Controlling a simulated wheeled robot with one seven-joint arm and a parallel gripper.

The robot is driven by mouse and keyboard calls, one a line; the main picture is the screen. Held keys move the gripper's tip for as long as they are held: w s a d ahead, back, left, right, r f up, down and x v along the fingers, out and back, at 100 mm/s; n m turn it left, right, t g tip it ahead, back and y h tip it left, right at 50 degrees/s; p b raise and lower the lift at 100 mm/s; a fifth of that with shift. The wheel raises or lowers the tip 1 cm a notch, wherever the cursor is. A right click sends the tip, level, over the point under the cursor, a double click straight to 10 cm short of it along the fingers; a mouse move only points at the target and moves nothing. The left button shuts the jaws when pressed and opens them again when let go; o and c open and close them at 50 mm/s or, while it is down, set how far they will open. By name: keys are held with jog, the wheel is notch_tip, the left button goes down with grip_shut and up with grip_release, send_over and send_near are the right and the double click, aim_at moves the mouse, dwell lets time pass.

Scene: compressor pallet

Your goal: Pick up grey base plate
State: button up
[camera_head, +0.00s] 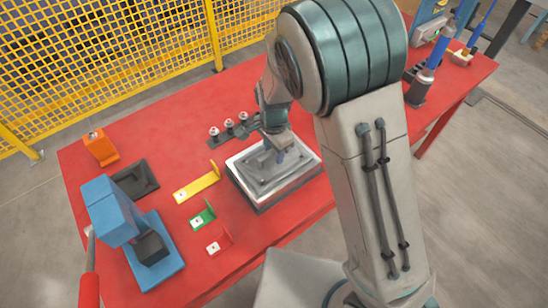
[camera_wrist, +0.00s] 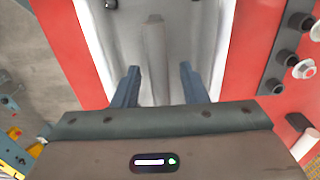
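The grey base plate (camera_head: 270,186) lies flat in a pale, shallow rectangular holder (camera_head: 243,187) at the middle of the red table. In the wrist view the grey plate (camera_wrist: 180,40) fills the middle, with a narrow raised bar (camera_wrist: 153,55) on it. My gripper (camera_head: 282,158) points down over the plate. In the wrist view my gripper (camera_wrist: 160,75) has its two blue fingers apart, with the bar in line with the gap between them. The gripper holds nothing that I can see. I cannot tell whether the fingertips touch the plate.
The red table (camera_head: 115,140) carries yellow (camera_head: 197,187), green (camera_head: 203,215) and red (camera_head: 219,243) brackets left of the holder. A dark rack (camera_head: 232,132) with round-topped parts stands behind it. A blue press-like device (camera_head: 112,212) stands at left. A yellow mesh fence (camera_head: 100,60) runs behind.

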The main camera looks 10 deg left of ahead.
grip_shut()
jog(key=shift+r, duration=0.15)
